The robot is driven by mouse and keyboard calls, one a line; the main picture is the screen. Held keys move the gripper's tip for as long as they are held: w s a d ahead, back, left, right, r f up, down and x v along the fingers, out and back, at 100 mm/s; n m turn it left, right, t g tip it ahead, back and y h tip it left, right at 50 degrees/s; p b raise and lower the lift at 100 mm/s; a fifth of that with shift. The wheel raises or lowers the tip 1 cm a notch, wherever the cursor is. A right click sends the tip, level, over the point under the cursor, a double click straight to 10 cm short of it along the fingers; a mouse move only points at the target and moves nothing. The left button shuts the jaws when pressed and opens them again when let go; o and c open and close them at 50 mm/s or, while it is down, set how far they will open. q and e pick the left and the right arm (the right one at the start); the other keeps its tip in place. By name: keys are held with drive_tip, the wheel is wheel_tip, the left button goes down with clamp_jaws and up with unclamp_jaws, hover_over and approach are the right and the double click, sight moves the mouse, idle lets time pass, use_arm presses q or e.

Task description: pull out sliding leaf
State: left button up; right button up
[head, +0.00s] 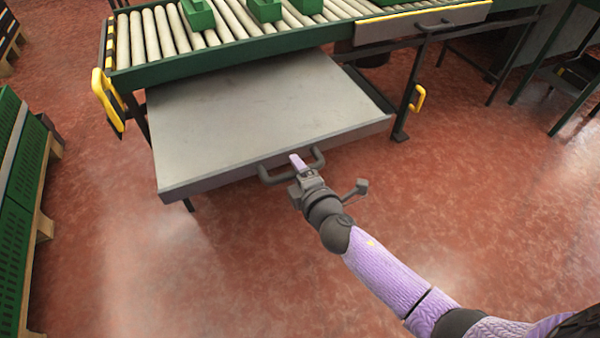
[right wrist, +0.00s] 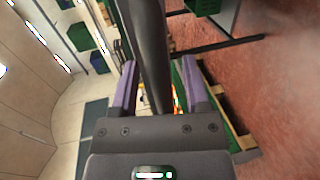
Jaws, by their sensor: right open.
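The sliding leaf (head: 240,115) is a flat grey panel that stands well out from under the roller table. Its dark U-shaped handle (head: 268,177) is on the front edge. My right gripper (head: 298,164), with purple fingers, is at the middle of this handle. In the right wrist view, the dark handle bar (right wrist: 150,50) runs between the two fingers of the right gripper (right wrist: 160,85). The fingers are apart, with gaps beside the bar. I cannot tell whether a finger touches it. My left gripper is not in view.
The green-framed roller table (head: 190,62) carries several green crates (head: 265,10). A second front panel with a handle (head: 425,22) is at its right. A green slatted stack (head: 25,190) stands at the left. The red floor in front of the leaf is clear.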

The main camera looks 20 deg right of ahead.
use_arm(q)
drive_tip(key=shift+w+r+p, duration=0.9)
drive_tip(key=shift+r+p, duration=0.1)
drive_tip(key=shift+p, duration=0.25)
use_arm(e)
drive_tip(key=v, duration=0.9)
drive_tip(key=shift+s, duration=0.4)
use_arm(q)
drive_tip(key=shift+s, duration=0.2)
